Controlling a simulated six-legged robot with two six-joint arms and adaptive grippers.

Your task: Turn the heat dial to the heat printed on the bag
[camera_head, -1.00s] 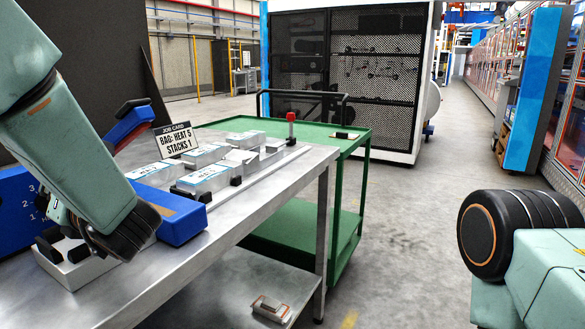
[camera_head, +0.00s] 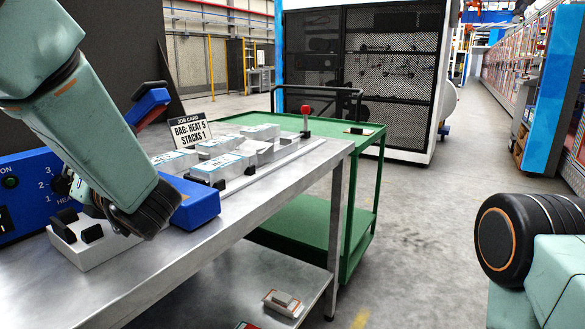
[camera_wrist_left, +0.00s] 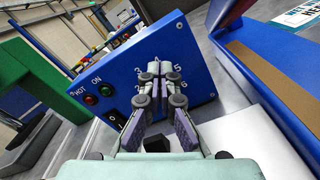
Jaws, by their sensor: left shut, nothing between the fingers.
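The blue control panel (camera_head: 25,205) stands at the left of the bench, with a HEAT scale. In the left wrist view the panel (camera_wrist_left: 196,62) shows numerals from 2 to 6 around the spot where the dial sits. The dial itself is hidden behind my fingers. My left gripper (camera_wrist_left: 166,72) is shut and empty, its fingertips in front of the scale near the 4; I cannot tell whether they touch the dial. It also shows in the head view (camera_head: 80,190), partly hidden by my wrist. My right gripper is out of view.
Several silver blocks with pale labels (camera_head: 222,167) lie on the steel bench (camera_head: 250,205). A blue sealer arm (camera_head: 195,205) is close right of my wrist. A pale block with black pads (camera_head: 85,245) sits below my gripper. A green cart (camera_head: 365,148) stands behind the bench.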

